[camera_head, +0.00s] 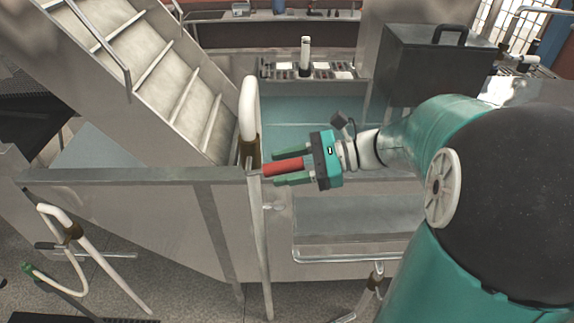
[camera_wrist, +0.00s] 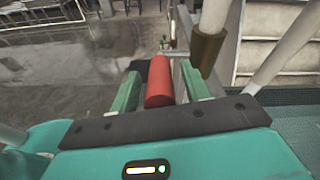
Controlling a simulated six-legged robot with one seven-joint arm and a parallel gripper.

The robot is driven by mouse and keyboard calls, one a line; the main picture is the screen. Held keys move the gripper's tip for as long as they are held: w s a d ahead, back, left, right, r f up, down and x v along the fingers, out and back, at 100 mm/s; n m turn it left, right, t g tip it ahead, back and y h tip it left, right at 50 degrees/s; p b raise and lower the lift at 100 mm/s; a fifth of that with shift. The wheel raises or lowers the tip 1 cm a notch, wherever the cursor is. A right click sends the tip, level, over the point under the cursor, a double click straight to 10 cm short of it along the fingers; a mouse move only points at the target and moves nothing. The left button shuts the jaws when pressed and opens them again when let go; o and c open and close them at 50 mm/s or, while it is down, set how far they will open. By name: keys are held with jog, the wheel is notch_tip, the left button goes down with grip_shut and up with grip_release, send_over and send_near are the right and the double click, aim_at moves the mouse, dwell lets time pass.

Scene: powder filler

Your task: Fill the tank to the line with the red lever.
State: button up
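The red lever handle (camera_head: 284,167) is a short red cylinder beside a metal post in the middle of the head view. It also shows upright in the wrist view (camera_wrist: 159,84). My gripper (camera_head: 274,171) has its two green fingers on either side of the handle. In the wrist view my gripper (camera_wrist: 160,70) shows a narrow gap between the red handle and each finger, so it looks open around the handle. The lever's far end and pivot are hidden. I cannot tell which vessel is the tank, and no fill line or powder level can be made out.
A white curved pipe with a brown collar (camera_head: 249,110) stands just behind the handle. A metal rail and wall (camera_head: 130,178) run to the left. Metal stairs (camera_head: 170,80) rise at the back left. A dark box (camera_head: 430,65) stands at the back right.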

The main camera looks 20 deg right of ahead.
jog(key=v, duration=1.4)
jog(key=shift+f, duration=0.1)
